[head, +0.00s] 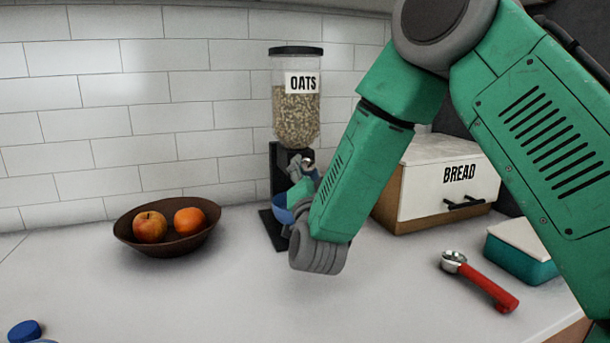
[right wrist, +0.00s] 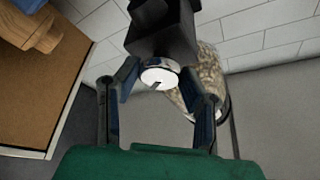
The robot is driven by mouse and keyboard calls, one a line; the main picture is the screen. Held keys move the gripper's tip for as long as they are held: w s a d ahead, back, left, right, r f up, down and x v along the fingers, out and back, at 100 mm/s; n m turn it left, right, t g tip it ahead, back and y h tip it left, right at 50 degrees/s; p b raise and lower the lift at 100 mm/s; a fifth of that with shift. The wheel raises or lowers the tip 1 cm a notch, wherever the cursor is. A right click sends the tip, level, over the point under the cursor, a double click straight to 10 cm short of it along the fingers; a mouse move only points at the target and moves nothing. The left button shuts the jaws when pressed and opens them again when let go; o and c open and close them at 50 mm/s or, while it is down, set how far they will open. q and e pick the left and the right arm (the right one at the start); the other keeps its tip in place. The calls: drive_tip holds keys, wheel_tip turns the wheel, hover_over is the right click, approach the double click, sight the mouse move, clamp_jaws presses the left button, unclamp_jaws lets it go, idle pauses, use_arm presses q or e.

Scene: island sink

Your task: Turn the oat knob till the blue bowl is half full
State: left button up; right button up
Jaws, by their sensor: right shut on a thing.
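The oat dispenser (head: 297,112) stands against the tiled wall, its clear jar labelled OATS and largely filled with oats. My right gripper (head: 302,166) is at the dispenser's front, below the jar. In the right wrist view its fingers (right wrist: 163,88) are on either side of the pale round oat knob (right wrist: 160,76), shut on it. The blue bowl (head: 284,214) sits on the dispenser's black base, partly hidden behind my right arm. I cannot see how much is in it. My left gripper is not in view.
A brown bowl (head: 128,238) with an apple and an orange stands left. A blue cap (head: 24,330) lies front left. The front middle counter is clear.

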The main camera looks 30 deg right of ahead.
drive_tip(key=shift+f+m+g, duration=0.1)
drive_tip(key=shift+m+g, duration=0.2)
drive_tip(key=shift+m, duration=0.4)
drive_tip(key=shift+h, duration=0.4)
drive_tip(key=o, duration=1.1)
drive_tip(key=shift+s, duration=0.1)
drive_tip(key=shift+o, duration=0.2)
drive_tip(key=v, duration=1.2)
